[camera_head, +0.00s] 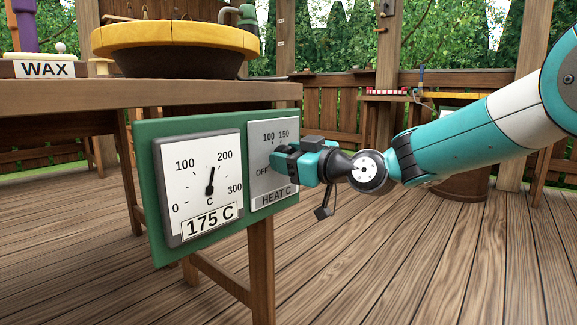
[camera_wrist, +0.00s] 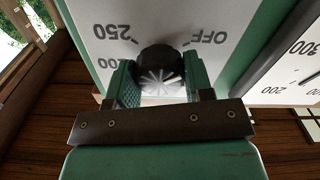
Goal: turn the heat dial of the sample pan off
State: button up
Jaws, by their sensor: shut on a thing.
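The heat dial is a dark round knob (camera_wrist: 160,55) on a white plate (camera_head: 259,138) marked OFF, 100, 150 and HEAT C. In the wrist view the plate appears upside down, with 250 at left and OFF at right. My gripper (camera_head: 283,163) reaches the plate from the right, its two green fingers on either side of the knob, shut on it. A pale ribbed part shows between the fingers; I cannot tell which mark the dial points to. The gauge (camera_head: 196,188) beside it reads 175 C. The sample pan (camera_head: 175,65) with its yellow rim stands on the table above.
Both plates sit on a green board (camera_head: 147,190) at the front of the wooden table (camera_head: 60,98). A WAX label (camera_head: 45,69) stands at the left on the table. A second bench (camera_head: 395,96) is behind my arm. The plank floor at lower right is clear.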

jog(key=shift+f, duration=0.1)
dwell(0.3)
jog(key=o, duration=0.9)
jog(key=p+v, duration=0.2)
jog(key=v, duration=1.5)
jog(key=shift+s+d, duration=0.15)
jog(key=shift+d, duration=0.05)
jog(key=shift+p, duration=0.3)
